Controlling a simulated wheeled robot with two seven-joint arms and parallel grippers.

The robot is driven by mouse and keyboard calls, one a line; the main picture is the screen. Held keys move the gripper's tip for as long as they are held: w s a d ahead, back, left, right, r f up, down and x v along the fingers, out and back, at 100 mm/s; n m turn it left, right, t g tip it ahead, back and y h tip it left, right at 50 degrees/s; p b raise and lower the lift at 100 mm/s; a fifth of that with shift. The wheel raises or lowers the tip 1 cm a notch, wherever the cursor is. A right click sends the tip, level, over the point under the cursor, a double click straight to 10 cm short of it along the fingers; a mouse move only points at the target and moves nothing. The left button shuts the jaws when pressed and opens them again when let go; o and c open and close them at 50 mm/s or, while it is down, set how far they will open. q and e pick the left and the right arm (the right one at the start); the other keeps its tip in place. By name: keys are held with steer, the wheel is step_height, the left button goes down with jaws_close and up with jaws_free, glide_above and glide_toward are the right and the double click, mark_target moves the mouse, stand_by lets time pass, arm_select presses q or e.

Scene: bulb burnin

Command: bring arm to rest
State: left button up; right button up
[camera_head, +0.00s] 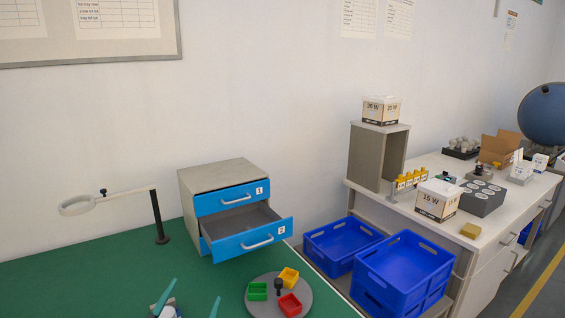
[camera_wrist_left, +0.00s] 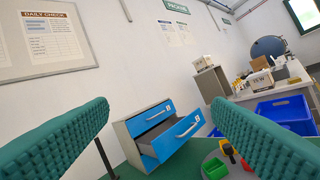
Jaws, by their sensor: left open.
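My left gripper (camera_head: 196,290) is at the bottom edge of the head view, over the green table (camera_head: 80,280). Its two teal fingers stand wide apart with nothing between them; in the left wrist view (camera_wrist_left: 160,110) they frame the left and right sides. My right gripper is not in view. A grey cabinet (camera_head: 222,172) with blue drawers stands beyond the left gripper, apart from it. Its upper drawer 1 (camera_head: 232,199) is shut and its lower drawer 2 (camera_head: 250,240) is pulled out; the visible part of its inside looks empty.
A round grey turntable (camera_head: 262,306) with green, yellow and red bins is right of the left gripper. A magnifier lamp (camera_head: 158,215) stands left of the cabinet. Blue crates (camera_head: 405,270) and a white bench (camera_head: 412,207) with boxes are to the right.

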arm_select(q)
steer(key=s+a+f+n+g+y, duration=0.4)
steer(key=a+f+n+y, duration=0.15)
steer(key=f, duration=0.35)
steer(key=s+d+f+g, duration=0.1)
steer(key=s+f+g, duration=0.6)
steer(key=s, duration=0.4)
steer(key=s+d+f+g, duration=0.1)
steer(key=s+f+g, duration=0.55)
steer(key=s, duration=0.35)
step_height(320, 180, down, 26)
steer(key=s, duration=0.2)
steer(key=s+a+f+g, duration=0.2)
steer(key=s+a+f, duration=0.1)
steer(key=s+f, duration=1.3)
steer(key=shift+h, duration=0.35)
